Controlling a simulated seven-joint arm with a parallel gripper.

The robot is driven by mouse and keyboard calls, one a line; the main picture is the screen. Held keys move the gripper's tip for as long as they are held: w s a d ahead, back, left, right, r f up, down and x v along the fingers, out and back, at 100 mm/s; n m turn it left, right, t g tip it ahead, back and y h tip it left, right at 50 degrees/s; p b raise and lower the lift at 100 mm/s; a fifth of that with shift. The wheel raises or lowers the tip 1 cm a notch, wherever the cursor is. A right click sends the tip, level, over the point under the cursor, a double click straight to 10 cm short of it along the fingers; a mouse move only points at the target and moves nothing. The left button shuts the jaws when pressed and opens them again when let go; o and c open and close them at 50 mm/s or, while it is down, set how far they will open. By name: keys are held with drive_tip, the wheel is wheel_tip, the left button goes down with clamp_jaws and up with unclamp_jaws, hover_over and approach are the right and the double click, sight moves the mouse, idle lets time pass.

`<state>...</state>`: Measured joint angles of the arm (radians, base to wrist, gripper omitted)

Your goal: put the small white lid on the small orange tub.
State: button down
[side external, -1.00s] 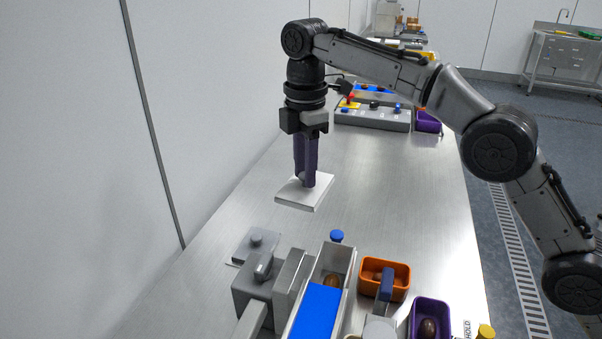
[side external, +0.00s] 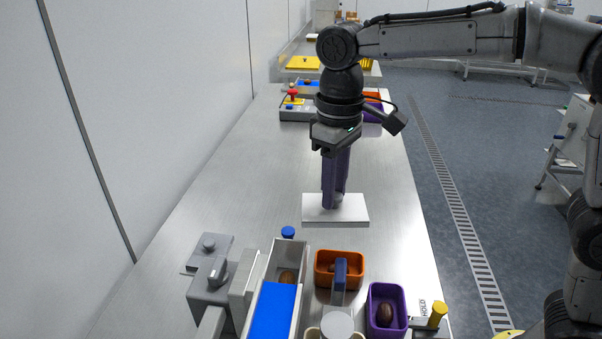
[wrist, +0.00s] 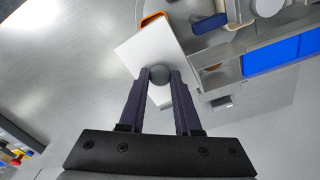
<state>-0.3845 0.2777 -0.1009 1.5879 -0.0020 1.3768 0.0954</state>
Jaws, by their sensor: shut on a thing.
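The white lid (side external: 348,208) is a flat square plate, held roughly level above the steel table in the side view. My gripper (side external: 331,203) is shut on its round grey knob, which shows between the fingertips in the wrist view (wrist: 160,74). The orange tub (side external: 340,283) is open, with a brown date inside, and is lower and nearer the camera than the lid. In the wrist view a strip of the orange tub (wrist: 151,19) shows past the lid's far edge; the lid (wrist: 148,48) hides the rest. The lid and tub are apart.

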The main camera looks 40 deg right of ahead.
sight(344, 209)
drive_tip(key=shift+s+d+f+m, duration=0.25)
drive_tip(key=shift+s+f+m, duration=0.15)
drive_tip(key=shift+s, duration=0.1)
drive_tip(key=shift+s+d+f+m, duration=0.25)
drive_tip(key=shift+s+f+m, duration=0.15)
drive_tip(key=shift+s, duration=0.1)
wheel_tip(344, 209, down, 3)
drive_tip(key=shift+w+r, duration=0.1)
drive_tip(key=shift+a+f, duration=0.1)
drive_tip(key=shift+f, duration=3.25)
drive_tip(key=shift+f, duration=0.75)
drive_tip(key=shift+c, duration=0.2)
unclamp_jaws()
drive_tip(key=shift+r, duration=0.15)
drive_tip(key=shift+r, duration=3.5)
